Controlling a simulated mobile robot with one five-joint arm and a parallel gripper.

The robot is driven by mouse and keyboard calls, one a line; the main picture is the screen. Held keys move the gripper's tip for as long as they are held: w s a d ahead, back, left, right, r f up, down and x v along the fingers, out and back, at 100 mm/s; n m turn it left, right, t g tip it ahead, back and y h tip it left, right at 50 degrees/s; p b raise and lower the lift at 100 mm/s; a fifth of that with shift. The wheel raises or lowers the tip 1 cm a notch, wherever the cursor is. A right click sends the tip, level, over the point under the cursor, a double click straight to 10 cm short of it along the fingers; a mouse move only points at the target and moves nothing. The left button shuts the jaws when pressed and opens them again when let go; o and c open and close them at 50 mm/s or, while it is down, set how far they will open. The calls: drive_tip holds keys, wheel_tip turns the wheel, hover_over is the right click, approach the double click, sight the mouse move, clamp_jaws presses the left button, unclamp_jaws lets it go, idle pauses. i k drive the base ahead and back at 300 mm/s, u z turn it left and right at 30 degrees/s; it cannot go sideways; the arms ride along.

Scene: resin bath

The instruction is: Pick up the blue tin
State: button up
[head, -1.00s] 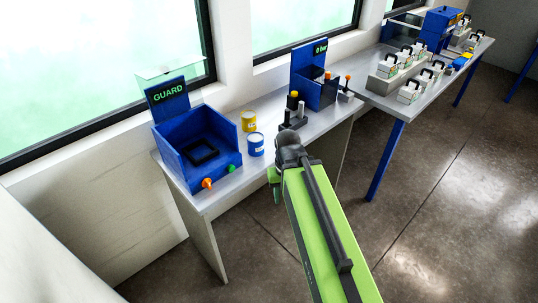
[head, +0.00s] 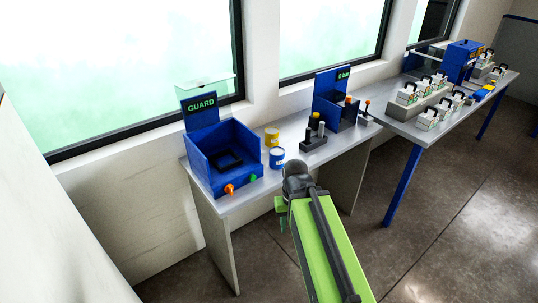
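The blue tin (head: 277,160) stands upright on the grey bench (head: 238,203), near its front edge, with a pale label band and a light top. A yellow tin (head: 271,137) stands just behind it. My green arm reaches up from the bottom of the head view, and its dark wrist is in front of the bench, to the right of and below the blue tin. A green part of my gripper (head: 281,206) shows at the left of the wrist. The fingertips are mostly hidden, so I cannot tell whether it is open. Nothing visible is held, and the blue tin is apart from it.
A blue box marked GUARD (head: 226,165), with orange and green knobs, stands left of the tins. A dark holder with bottles (head: 315,138) and another blue box (head: 338,108) stand to the right. Several white handled cases (head: 428,118) sit on the farther table. A window wall runs behind.

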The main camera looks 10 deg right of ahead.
sight(277, 154)
drive_tip(key=i, duration=0.75)
drive_tip(key=k, duration=0.65)
drive_tip(key=u, duration=0.05)
drive_tip(key=i, duration=0.5)
drive_tip(key=u, duration=1)
